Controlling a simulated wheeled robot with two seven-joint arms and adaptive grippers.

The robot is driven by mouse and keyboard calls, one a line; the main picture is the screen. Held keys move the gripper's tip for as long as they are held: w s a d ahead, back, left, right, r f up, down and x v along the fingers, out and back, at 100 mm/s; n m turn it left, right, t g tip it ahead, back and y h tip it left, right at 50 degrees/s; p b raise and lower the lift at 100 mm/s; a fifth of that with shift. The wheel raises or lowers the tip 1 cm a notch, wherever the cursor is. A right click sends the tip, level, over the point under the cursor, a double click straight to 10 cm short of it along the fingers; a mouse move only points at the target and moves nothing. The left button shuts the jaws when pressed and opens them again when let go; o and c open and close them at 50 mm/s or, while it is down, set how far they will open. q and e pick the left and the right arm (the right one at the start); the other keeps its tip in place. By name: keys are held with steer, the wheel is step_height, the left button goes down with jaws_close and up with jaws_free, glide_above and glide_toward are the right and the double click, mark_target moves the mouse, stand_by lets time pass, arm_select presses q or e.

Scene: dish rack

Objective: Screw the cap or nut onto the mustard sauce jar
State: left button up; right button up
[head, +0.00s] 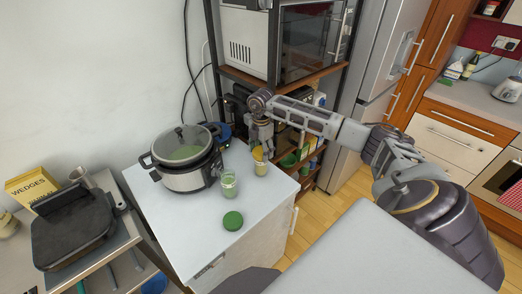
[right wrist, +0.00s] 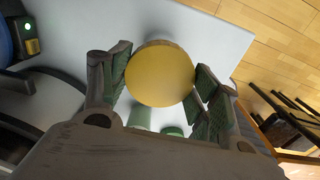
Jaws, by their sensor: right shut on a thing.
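The mustard sauce jar (head: 261,169), small with yellow contents, stands near the right edge of the white counter. Its yellow cap (head: 257,153) is at the jar's mouth, and I cannot tell whether it is seated or just above. My right gripper (head: 262,146) comes down from above and is shut on the cap. In the right wrist view the round yellow cap (right wrist: 160,74) sits between the two fingers and hides the jar below. My left gripper is not in view.
A glass jar with green contents (head: 229,184) stands just left of the mustard jar, with a green lid (head: 233,220) lying in front. A lidded cooker (head: 187,178) is farther left. A shelf with a microwave (head: 310,48) rises behind. The counter's front is clear.

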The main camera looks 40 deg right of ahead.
steer(key=shift+f, duration=0.1)
stand_by(0.3)
steer(key=shift+m+p, duration=0.8)
steer(key=shift+m, duration=1.5)
steer(key=shift+m+p, duration=1)
steer(key=shift+m, duration=1.3)
steer(key=shift+m+p, duration=1.15)
steer(key=shift+m, duration=1.05)
